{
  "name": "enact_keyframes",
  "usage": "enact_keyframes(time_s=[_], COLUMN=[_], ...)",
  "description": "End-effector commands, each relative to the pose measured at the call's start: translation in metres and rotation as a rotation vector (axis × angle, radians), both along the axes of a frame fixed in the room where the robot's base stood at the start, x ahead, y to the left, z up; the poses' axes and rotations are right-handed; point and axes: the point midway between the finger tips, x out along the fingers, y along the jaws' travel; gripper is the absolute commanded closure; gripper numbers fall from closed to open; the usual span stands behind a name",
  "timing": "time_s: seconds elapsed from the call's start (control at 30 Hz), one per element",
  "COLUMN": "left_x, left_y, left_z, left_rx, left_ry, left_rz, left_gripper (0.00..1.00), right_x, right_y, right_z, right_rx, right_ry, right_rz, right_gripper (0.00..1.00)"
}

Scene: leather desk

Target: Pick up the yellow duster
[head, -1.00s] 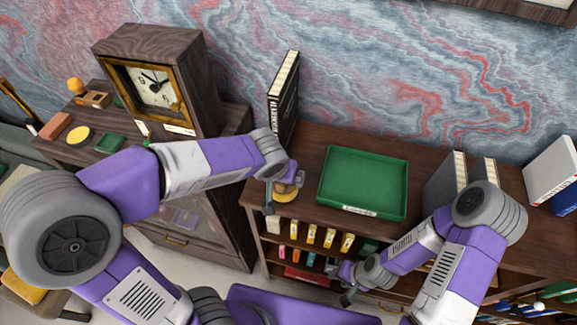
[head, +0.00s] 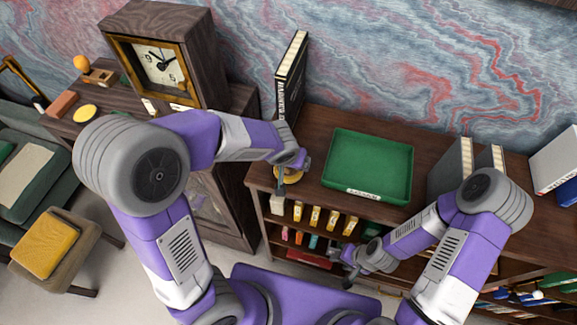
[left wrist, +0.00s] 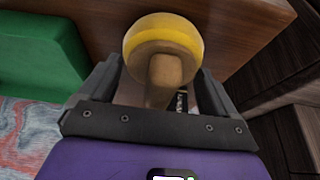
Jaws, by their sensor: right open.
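The yellow duster (head: 291,177) is at the left end of the low bookcase's top, partly hidden by my left gripper (head: 284,172). In the left wrist view the duster (left wrist: 163,42) shows a round head with a yellow band and a brown handle pointing toward the camera. The fingers of my left gripper (left wrist: 160,88) stand on either side of the handle, with visible gaps, so it looks open around it. My right gripper (head: 345,264) is open and empty, low in front of the bookcase shelves.
A green tray (head: 346,189) lies on the bookcase top, right of the duster. A black book (head: 291,85) stands behind the duster. A dark cabinet with a clock (head: 160,64) is at the left. Grey files (head: 452,168) stand at the right.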

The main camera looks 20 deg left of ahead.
Motion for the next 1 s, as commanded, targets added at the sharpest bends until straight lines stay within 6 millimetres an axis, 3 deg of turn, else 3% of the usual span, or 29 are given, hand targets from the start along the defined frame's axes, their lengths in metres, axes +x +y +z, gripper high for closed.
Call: enact_keyframes(time_s=[0.03, 0.23, 0.53, 1.0], left_x=[0.000, 0.000, 0.001, 0.001], left_y=[0.000, 0.000, 0.000, -0.001], left_z=[0.000, 0.000, 0.009, 0.092], left_rx=[0.000, 0.000, -0.002, -0.002], left_ry=[0.000, -0.001, -0.004, -0.004], left_rz=[0.000, 0.000, 0.000, -0.001], left_gripper=[0.17, 0.45, 0.45, 0.45], right_x=[0.000, 0.000, 0.000, 0.000], right_y=[0.000, 0.000, 0.000, 0.000], right_z=[0.000, 0.000, 0.002, 0.012], right_rx=[0.000, 0.000, 0.000, 0.000], right_ry=[0.000, 0.000, 0.000, 0.000], right_rz=[0.000, 0.000, 0.000, 0.000], right_gripper=[0.57, 0.57, 0.57, 0.57])
